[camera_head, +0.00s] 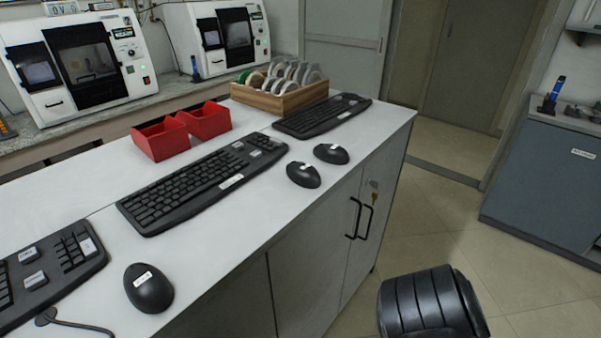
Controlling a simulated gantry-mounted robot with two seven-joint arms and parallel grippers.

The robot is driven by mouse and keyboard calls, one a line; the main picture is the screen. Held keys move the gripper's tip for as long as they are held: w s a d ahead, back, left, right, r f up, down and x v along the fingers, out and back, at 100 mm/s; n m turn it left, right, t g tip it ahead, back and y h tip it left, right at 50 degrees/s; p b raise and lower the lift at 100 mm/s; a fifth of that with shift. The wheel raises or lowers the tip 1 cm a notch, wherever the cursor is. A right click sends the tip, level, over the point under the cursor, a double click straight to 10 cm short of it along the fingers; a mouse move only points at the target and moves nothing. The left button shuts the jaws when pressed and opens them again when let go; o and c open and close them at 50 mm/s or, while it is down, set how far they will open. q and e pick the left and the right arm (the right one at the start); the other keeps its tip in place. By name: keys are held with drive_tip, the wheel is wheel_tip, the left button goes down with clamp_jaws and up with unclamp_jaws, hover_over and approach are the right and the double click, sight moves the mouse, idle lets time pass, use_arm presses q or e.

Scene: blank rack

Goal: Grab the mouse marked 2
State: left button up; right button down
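Three black computer mice lie on the white countertop (225,235), each with a small white label. The nearest mouse (157,295) is at the lower left, by the counter's front edge. The middle mouse (305,181) lies right of the central keyboard. The farthest mouse (334,157) lies just behind and right of the middle one, with a small gap between them. The label marks are too small to read, so I cannot tell which mouse is marked 2. Neither of my grippers is in view.
Keyboards stand at the lower left (78,268), centre (180,193) and back (320,118). Red bins (160,142) and a wooden rack (275,102) of reels stand behind. A black ribbed seat-like object (425,303) is on the floor side. The countertop between the near and middle mice is clear.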

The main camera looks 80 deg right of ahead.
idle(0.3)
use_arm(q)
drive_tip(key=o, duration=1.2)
